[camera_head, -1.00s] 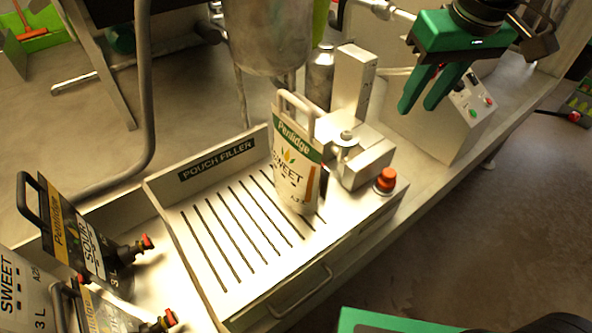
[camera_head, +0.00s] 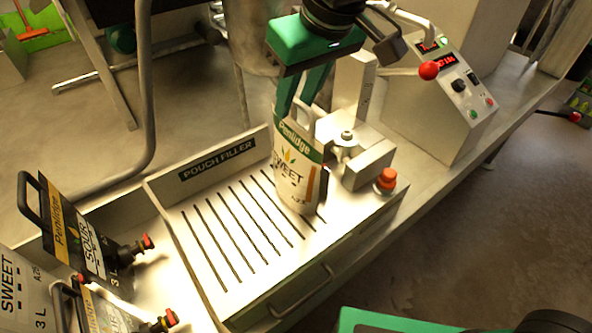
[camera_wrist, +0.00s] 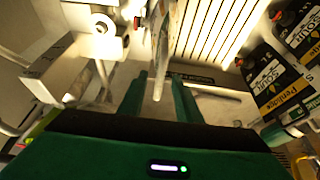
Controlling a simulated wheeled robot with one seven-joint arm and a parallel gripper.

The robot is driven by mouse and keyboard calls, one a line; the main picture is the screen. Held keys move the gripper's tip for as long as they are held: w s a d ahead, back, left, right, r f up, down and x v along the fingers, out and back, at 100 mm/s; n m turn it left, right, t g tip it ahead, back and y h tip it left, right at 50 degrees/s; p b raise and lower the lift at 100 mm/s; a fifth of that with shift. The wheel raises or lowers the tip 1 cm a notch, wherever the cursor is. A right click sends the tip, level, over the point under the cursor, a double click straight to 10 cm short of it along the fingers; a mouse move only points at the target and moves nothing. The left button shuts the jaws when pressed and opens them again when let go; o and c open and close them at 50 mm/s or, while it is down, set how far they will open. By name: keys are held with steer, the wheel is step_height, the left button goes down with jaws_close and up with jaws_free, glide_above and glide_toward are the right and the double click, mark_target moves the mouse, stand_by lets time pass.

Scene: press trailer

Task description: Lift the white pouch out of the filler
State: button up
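The white pouch (camera_head: 297,172), marked Penlidge SWEET, stands upright on the slotted tray of the pouch filler (camera_head: 222,160), beside the filler's clamp block. It has a white loop handle at its top. My gripper (camera_head: 298,108) is directly above the pouch, pointing down, with its green fingers at the height of the handle. In the wrist view the fingers (camera_wrist: 160,98) are apart, with the pale edge of the pouch (camera_wrist: 159,75) between them. I cannot see either finger touching the handle.
A red button (camera_head: 386,179) sits at the filler's right corner. A control box (camera_head: 462,95) with a red-knobbed lever (camera_head: 429,70) stands behind right. The slotted tray is clear left of the white pouch.

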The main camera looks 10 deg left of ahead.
mark_target(289, 116)
steer(key=x, duration=0.5)
steer(key=shift+w+f, duration=0.1)
jaws_close()
steer(key=shift+d, duration=0.1)
stand_by(1.1)
